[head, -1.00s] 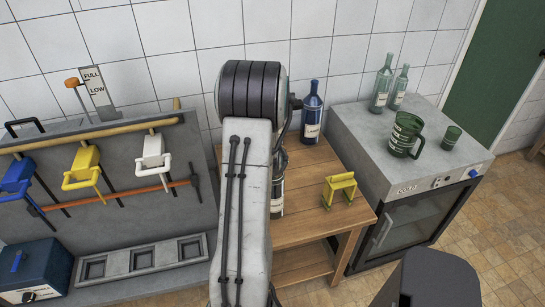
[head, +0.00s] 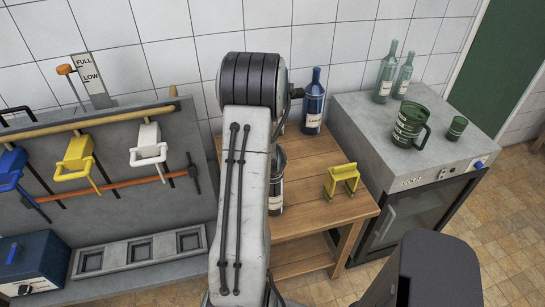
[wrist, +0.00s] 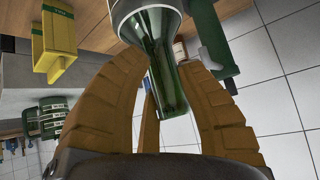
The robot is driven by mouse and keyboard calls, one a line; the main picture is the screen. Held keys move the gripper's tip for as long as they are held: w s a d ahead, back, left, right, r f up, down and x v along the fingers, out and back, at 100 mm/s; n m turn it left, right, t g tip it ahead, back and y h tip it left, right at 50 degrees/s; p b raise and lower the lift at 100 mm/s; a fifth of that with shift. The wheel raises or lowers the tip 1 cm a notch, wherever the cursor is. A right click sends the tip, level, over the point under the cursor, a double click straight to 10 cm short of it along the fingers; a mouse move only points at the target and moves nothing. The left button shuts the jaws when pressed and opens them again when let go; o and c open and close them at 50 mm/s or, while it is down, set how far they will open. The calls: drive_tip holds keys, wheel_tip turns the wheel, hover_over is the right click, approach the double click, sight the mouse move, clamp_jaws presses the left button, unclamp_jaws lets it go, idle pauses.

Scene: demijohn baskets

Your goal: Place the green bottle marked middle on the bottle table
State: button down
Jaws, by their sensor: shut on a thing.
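In the wrist view, my gripper (wrist: 170,98) has its tan fingers closed around the neck of a green glass bottle (wrist: 162,45). The bottle's wider part runs to the top edge of that view, where a pale band shows; no marking is readable. In the head view my arm hides the gripper. Just right of the arm, part of a dark bottle with a pale label (head: 276,190) shows over the wooden bottle table (head: 305,222). I cannot tell whether it stands on the table or hangs just above it.
A blue bottle (head: 313,104) stands at the table's back and a yellow stand (head: 342,181) at its right. Right of it, a grey cabinet (head: 365,122) bears two green bottles, a green mug (head: 409,126) and a small cup (head: 456,128). A lever rack (head: 120,195) is at left.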

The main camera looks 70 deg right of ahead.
drive_tip(key=shift+d+r, duration=0.1)
drive_tip(key=shift+r, duration=0.1)
drive_tip(key=c, duration=1.3)
unclamp_jaws()
drive_tip(key=shift+f, duration=0.2)
drive_tip(key=o, duration=0.5)
drive_tip(key=shift+c, duration=0.2)
drive_tip(key=shift+r, duration=0.15)
drive_tip(key=b+v, duration=0.1)
drive_tip(key=v, duration=1.1)
